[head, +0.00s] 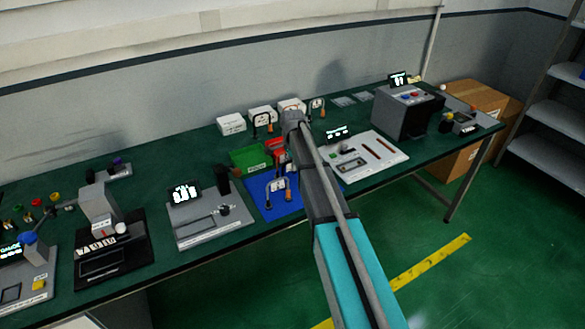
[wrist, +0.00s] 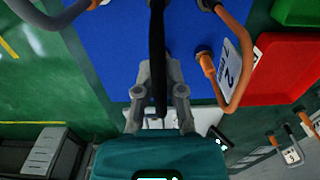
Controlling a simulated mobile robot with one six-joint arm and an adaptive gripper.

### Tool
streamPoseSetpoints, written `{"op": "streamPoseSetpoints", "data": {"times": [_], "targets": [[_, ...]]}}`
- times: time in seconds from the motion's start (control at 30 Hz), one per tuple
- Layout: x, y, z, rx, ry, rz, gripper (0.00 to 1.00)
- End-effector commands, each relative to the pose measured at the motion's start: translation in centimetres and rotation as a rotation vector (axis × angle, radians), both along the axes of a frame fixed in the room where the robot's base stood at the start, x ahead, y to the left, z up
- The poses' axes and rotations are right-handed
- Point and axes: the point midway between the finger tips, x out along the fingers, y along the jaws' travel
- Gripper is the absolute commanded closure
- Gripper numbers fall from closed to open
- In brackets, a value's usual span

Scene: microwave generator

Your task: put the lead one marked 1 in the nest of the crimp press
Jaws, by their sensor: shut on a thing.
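My gripper (wrist: 159,90) shows in the wrist view, shut on a dark, narrow lead (wrist: 158,40) that runs up between its fingers. Its mark is not readable. It is over the blue mat (wrist: 110,60); my arm hides the gripper in the head view. An orange lead tagged 2 (wrist: 235,60) is on the mat just right of my gripper. Part of another orange lead (wrist: 95,4) shows at the top left. In the head view, tagged leads (head: 278,186) are on the blue mat (head: 262,200). I cannot tell which bench device is the crimp press.
A red bin (wrist: 285,65) and a green bin (head: 250,158) stand beside the mat. Left are a grey panel with a display (head: 195,232) and a black-based device (head: 110,262). Right are a white panel (head: 390,160) and a grey box with buttons (head: 405,118). White boxes (head: 231,124) line the back.

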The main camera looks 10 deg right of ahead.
Motion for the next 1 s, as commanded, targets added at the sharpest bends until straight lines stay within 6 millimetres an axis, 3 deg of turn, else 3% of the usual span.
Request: {"op": "streamPoseSetpoints", "data": {"times": [0.4,0.43,0.6,1.0], "targets": [[0.00,0.06,-0.33,0.000,0.000,0.001,1.00],[0.00,0.06,-0.32,0.000,0.000,0.001,0.85],[0.00,0.08,-0.22,0.000,0.000,0.001,0.53],[0.00,0.11,-0.16,0.000,0.000,0.001,0.52]]}}
